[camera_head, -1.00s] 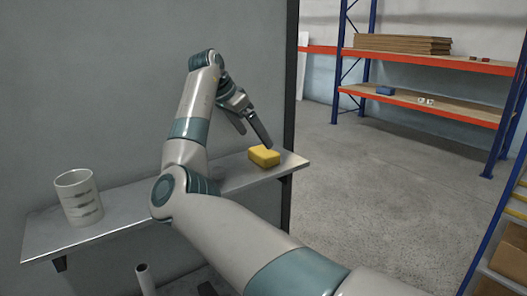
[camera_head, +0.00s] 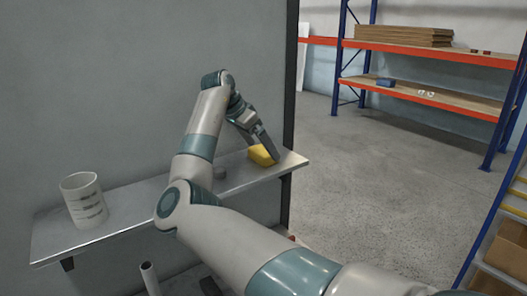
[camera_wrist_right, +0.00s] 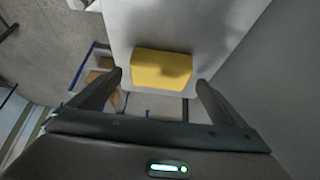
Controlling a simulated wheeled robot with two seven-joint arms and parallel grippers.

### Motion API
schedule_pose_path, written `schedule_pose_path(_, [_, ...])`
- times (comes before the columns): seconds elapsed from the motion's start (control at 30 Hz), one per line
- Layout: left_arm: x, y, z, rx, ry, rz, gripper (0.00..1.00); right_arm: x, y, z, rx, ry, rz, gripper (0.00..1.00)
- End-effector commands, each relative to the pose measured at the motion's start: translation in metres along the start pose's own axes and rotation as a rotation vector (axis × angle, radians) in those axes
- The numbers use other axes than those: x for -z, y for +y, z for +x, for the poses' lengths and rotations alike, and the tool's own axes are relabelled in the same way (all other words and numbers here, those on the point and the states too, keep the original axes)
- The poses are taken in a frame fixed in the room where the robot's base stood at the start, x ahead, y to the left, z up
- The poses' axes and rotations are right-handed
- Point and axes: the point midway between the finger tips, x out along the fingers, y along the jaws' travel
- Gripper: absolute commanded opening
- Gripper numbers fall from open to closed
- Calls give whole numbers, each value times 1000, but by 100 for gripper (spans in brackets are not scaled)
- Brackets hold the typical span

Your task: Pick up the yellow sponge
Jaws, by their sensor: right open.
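The yellow sponge (camera_head: 259,156) lies on the grey wall shelf near its right end. In the right wrist view the sponge (camera_wrist_right: 161,70) sits just beyond and between the two fingertips. My right gripper (camera_head: 262,150) is open, its fingers reaching down at the sponge and covering part of it in the head view. In the right wrist view the open gripper (camera_wrist_right: 158,84) has nothing clamped in it. I cannot tell whether a finger touches the sponge. My left gripper is not in view.
The narrow shelf (camera_head: 135,222) runs along a grey wall. A white mug (camera_head: 84,200) with dark markings stands at its left end. An orange and blue rack (camera_head: 430,98) stands behind, across open floor.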

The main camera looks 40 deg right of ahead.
Motion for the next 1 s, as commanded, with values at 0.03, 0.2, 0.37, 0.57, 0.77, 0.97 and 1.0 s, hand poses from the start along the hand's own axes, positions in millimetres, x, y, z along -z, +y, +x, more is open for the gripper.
schedule_pose_path(0.03, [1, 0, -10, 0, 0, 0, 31, 2, 1, 1, -2, 0, 0, 96])
schedule_pose_path(0.2, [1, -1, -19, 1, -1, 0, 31, 0, 1, 20, -1, 0, -2, 96])
schedule_pose_path(0.37, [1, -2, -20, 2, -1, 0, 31, -1, 1, 27, 1, 1, -1, 96])
schedule_pose_path(0.57, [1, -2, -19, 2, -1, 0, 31, -1, 1, 27, 1, 1, -1, 96])
schedule_pose_path(0.77, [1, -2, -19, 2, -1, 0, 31, -1, 1, 27, 1, 1, -1, 96])
schedule_pose_path(0.97, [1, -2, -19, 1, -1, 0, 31, -1, 1, 27, 1, 0, -1, 53])
schedule_pose_path(1.0, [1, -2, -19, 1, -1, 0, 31, -1, 1, 27, 1, 1, -1, 52])
